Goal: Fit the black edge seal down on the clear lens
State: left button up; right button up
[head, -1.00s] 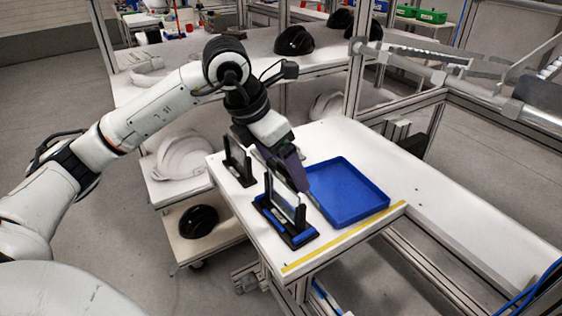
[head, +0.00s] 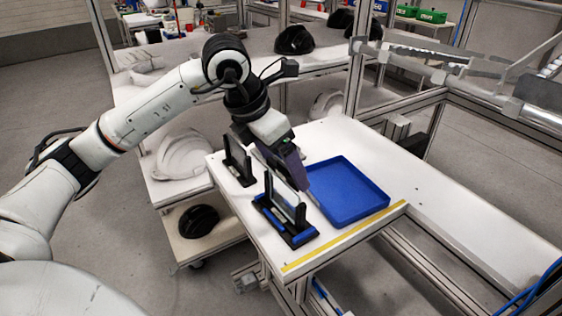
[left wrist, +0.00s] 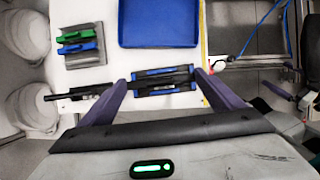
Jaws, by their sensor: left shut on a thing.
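The black and blue stand (head: 299,236) is near the table's front-left edge, with black uprights. The clear lens (head: 283,187) looks like a pale pane between them. My left gripper (head: 296,183) is directly over the stand. In the left wrist view its two purple fingers (left wrist: 163,82) are wide apart, one at each end of a black strip, the edge seal (left wrist: 165,79). The gripper is shut on this seal. The seal lies along the stand, between its blue blocks; I cannot tell how far down on the lens it is. My right gripper does not show.
A second black rack (head: 238,163) stands at the table's left edge. A blue tray (head: 376,207) lies right of the stand. A grey mat (left wrist: 90,62) carries green and blue pieces. Yellow tape (head: 345,236) marks the front edge. The table's right part is clear.

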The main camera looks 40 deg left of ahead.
pick_arm(q)
jog(key=shift+f, duration=0.15)
dwell(0.8)
jog(key=shift+f+b, duration=0.35)
jog(key=shift+b, duration=0.15)
jog(key=shift+f+b, duration=0.7)
jog(key=shift+f, duration=0.1)
jog(key=o, duration=0.9)
